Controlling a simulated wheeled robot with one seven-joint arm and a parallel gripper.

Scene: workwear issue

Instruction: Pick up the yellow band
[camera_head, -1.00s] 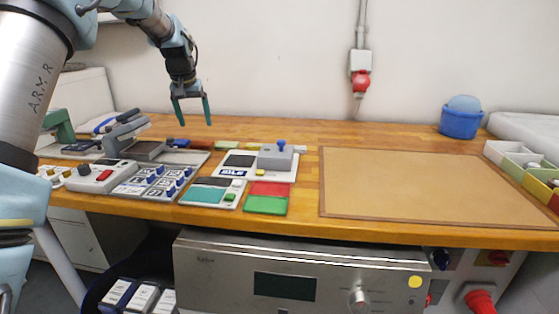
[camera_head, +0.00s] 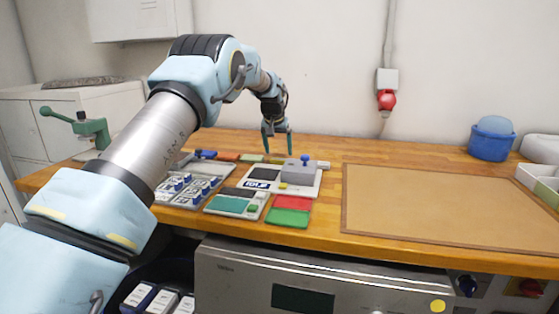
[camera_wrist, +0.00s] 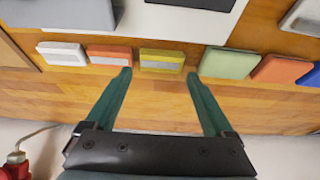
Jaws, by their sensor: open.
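The yellow band (camera_wrist: 162,55) shows in the wrist view as a small yellow piece with a grey label. It lies flat on the wooden table (camera_wrist: 160,100) in a row with other coloured pieces. My gripper (camera_wrist: 159,73) is open and empty. Its two green fingers point at the row, with the yellow band between and just beyond the tips in the picture. In the head view my gripper (camera_head: 277,157) is over the back of the table, and the yellow band is mostly hidden behind the fingers. I cannot tell the exact height of the tips.
An orange piece (camera_wrist: 108,55) and a white piece (camera_wrist: 62,53) lie left of the band; a green piece (camera_wrist: 230,62) and another orange piece (camera_wrist: 280,68) lie right. A white board with a grey block (camera_head: 298,172) stands in front. A brown mat (camera_head: 430,205) lies right.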

